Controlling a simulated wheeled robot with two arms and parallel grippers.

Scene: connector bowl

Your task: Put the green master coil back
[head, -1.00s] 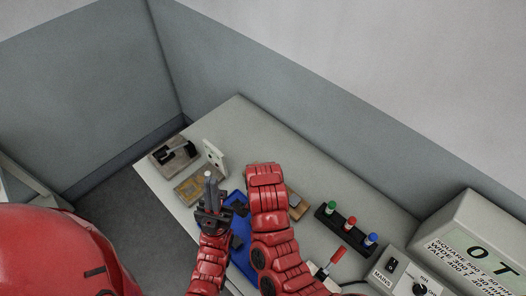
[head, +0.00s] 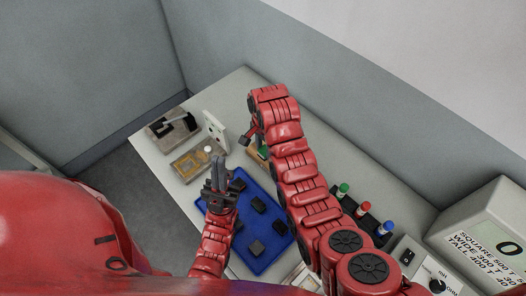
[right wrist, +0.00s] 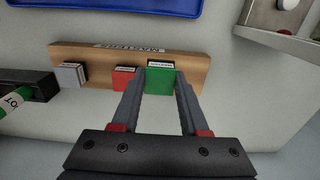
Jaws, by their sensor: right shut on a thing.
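The green master coil (right wrist: 160,78) is a green block with a white label on top, in the right wrist view. It is at the right part of the wooden masters rack (right wrist: 98,55), in line with a red block (right wrist: 123,78) and a grey block (right wrist: 71,75). My right gripper (right wrist: 160,84) is shut on the green coil; whether the coil is fully seated cannot be told. In the head view the rack (head: 251,158) is mostly hidden by my right arm, with some green showing. My left gripper (head: 219,162) points up beside the blue tray, fingers close together, nothing visible between them.
The blue tray (head: 244,262) holds several dark pieces. Fixtures (head: 197,160) with a white upright plate (head: 214,130) stand at the table's left. A black holder (head: 350,206) with green, red and blue capped pens is at right, near a display box (head: 500,215).

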